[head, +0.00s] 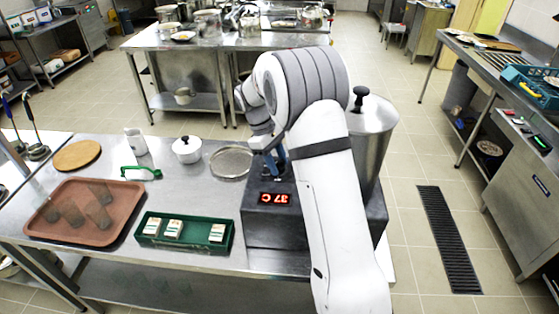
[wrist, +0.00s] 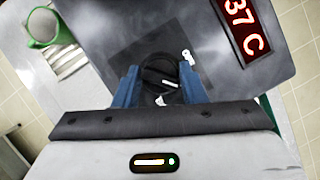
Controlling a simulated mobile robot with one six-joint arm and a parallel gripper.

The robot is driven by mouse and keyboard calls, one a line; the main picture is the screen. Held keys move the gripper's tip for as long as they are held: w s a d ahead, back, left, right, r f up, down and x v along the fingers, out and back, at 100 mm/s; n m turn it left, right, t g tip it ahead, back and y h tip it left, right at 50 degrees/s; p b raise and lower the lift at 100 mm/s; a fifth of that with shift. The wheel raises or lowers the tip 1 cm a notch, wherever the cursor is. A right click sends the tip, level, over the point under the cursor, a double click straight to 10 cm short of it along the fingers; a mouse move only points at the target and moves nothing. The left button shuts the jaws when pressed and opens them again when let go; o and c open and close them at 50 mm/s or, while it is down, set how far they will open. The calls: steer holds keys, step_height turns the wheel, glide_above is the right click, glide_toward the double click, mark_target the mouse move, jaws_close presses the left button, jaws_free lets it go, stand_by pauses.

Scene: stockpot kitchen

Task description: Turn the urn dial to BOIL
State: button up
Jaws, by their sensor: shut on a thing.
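The urn is a steel cylinder (head: 372,130) with a black-knobbed lid on a dark base (head: 262,226) at the table's right end. A red display (head: 271,198) on the base reads 37 C; it also shows in the wrist view (wrist: 241,25). The black dial (wrist: 159,73) with a pale pointer line sits on the base's dark top. My gripper (wrist: 160,88) is shut on the dial, with a blue finger on each side of it. In the head view my gripper (head: 275,165) is partly hidden by my arm. A small white mark (wrist: 187,57) lies beside the dial; its lettering is unreadable.
A green tray (head: 187,245) with small boxes and a brown tray (head: 60,235) with tumblers lie left of the base. A white lidded pot (head: 187,150), a round steel sieve (head: 231,175) and a green-handled item (head: 141,172) stand behind.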

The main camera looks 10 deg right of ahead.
steer(key=m+y, duration=0.1)
steer(key=m, duration=0.2)
steer(key=shift+m+g, duration=0.4)
steer(key=m+y, duration=0.1)
steer(key=m, duration=0.2)
steer(key=shift+w+d+m+y, duration=0.1)
steer(key=shift+m+y, duration=0.2)
steer(key=shift+y, duration=0.1)
steer(key=m+y, duration=0.1)
steer(key=m, duration=0.2)
steer(key=m+y, duration=0.1)
steer(key=m, duration=0.2)
steer(key=shift+d+m+b, duration=0.15)
steer(key=shift+m+b, duration=0.15)
steer(key=shift+y, duration=0.3)
steer(key=o, duration=1)
steer(key=b+v, duration=0.1)
steer(key=v, duration=0.6)
steer(key=shift+w+r, duration=0.15)
steer(key=shift+r, duration=0.2)
